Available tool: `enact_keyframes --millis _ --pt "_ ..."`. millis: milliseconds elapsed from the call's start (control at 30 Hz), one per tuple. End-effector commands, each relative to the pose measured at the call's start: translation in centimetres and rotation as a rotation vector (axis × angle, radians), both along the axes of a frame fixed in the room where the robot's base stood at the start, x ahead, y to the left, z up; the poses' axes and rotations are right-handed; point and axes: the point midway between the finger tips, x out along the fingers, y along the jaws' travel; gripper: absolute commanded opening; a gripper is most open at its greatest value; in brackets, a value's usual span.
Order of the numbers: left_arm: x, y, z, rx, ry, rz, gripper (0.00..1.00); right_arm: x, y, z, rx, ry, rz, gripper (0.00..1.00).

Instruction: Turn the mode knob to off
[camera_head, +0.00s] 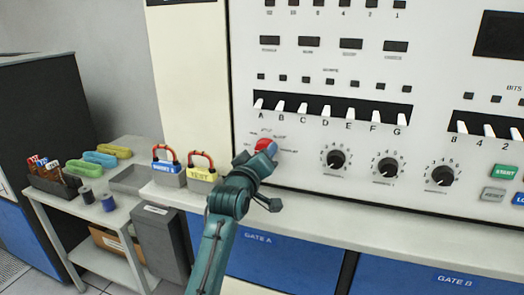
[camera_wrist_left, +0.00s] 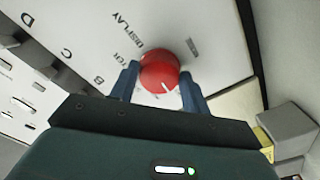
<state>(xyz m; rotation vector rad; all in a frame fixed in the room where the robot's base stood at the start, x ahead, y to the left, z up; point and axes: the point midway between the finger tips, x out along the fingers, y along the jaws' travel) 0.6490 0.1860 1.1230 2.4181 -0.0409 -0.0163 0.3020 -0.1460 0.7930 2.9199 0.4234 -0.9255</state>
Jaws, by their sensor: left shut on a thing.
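The red mode knob (camera_head: 262,144) sits low on the left of the white panel, under the lettered switches. It fills the middle of the left wrist view as a round red knob (camera_wrist_left: 158,71). A short white mark on its face points to the lower right in that view. My left gripper (camera_wrist_left: 160,86) is shut on the knob, with one blue finger on each side. In the head view the gripper (camera_head: 266,150) partly covers the knob. A "DISPLAY" label shows near it in the wrist view; other labels are partly hidden or too small to read. My right gripper is not in view.
Several black dials, such as this one (camera_head: 336,159), run right of the red knob. White toggle switches (camera_head: 325,111) stand above. Two padlocks, blue (camera_head: 168,173) and yellow (camera_head: 201,174), sit on the ledge left of my arm. A side table (camera_head: 66,212) holds trays and spools.

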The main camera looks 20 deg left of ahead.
Motion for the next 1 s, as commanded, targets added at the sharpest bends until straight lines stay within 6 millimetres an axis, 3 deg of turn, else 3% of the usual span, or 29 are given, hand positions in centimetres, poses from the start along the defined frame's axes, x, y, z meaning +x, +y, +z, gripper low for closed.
enact_keyframes --millis 700,733,1000 --pt "0.0 0.04 0.1 -0.081 0.001 0.001 0.24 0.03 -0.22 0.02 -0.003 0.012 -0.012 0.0" --pt "0.0 0.04 0.1 -0.081 0.001 0.001 0.49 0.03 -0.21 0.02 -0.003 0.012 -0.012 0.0" --pt "0.0 0.01 0.07 -0.078 0.001 0.0 0.68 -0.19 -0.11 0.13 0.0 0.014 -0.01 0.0"
